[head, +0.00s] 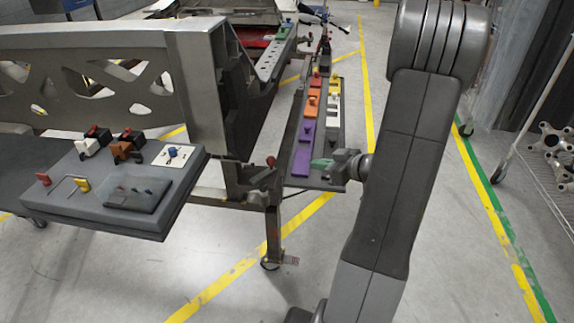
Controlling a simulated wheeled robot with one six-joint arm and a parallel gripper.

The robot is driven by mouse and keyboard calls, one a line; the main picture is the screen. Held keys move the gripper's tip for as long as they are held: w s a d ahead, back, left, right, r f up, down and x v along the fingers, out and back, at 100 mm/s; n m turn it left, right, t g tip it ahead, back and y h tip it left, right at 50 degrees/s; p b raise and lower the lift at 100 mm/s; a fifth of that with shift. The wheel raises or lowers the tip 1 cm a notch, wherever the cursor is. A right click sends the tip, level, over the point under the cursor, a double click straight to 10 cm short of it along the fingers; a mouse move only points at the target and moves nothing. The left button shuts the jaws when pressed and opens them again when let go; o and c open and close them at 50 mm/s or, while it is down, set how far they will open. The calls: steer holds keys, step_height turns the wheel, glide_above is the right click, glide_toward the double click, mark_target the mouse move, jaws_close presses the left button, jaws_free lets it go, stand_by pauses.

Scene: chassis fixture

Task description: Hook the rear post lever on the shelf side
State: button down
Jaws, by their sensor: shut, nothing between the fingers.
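A small lever with a red tip (270,161) sits on top of the near post (273,225) of the chassis fixture, beside the left edge of the long shelf (333,174). Another red-tipped lever (308,37) shows small at the far end of the fixture. I cannot tell from the view which post counts as the rear one. My gripper (334,164) is over the near end of the shelf, to the right of the near lever and apart from it. It is shut and empty, small and partly hidden by my arm.
The shelf carries purple (303,147), orange, white and yellow blocks. A grey table (60,207) with connectors and handles stands at the left. The metal chassis frame (195,90) rises behind it. Floor to the right is clear up to a wheeled rack.

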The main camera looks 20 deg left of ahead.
steer(key=shift+s+a+f, duration=0.1)
steer(key=shift+a, duration=0.1)
steer(key=shift+a+f, duration=0.1)
steer(key=b, duration=0.5)
glide_toward(274, 160)
steer(key=x, duration=0.5)
steer(key=shift+a+f, duration=0.1)
steer(key=shift+f, duration=0.3)
steer(key=shift+w+a+f, duration=0.15)
steer(key=shift+w+a, duration=0.05)
steer(key=shift+a, duration=0.4)
steer(key=shift+w+g, duration=0.1)
steer(key=shift+g, duration=0.2)
